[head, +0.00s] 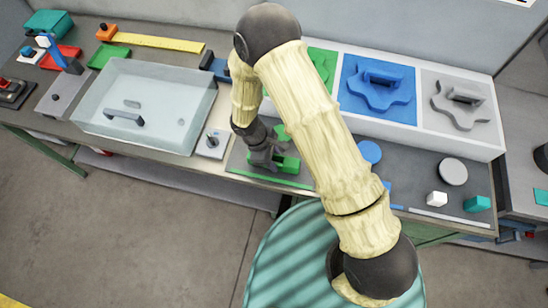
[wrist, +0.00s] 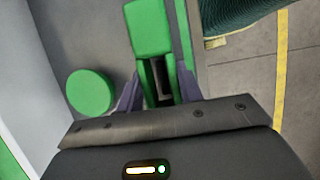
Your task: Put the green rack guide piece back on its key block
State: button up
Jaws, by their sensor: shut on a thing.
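The green rack guide piece (head: 288,164) is at the front of the dark grey board, left of my arm in the head view. In the wrist view the green piece (wrist: 150,30) reaches away from between my fingers, with a dark slot in its near part. My gripper (head: 266,160) is shut on it, one finger on each side; the fingers also show in the wrist view (wrist: 158,95).
A green disc (wrist: 90,92) lies left of the piece in the wrist view. A clear-lidded box (head: 150,100) stands left of my gripper. A white tray with blue (head: 352,105) and grey plates is behind my arm. A grey disc (head: 453,171) and small blocks lie right.

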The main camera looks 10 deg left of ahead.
jog(key=shift+f+b, duration=0.75)
jog(key=shift+f, duration=0.25)
jog(key=o, duration=1.2)
jog(key=shift+r, duration=0.1)
jog(key=b+v, duration=0.3)
jog(key=v, duration=1.4)
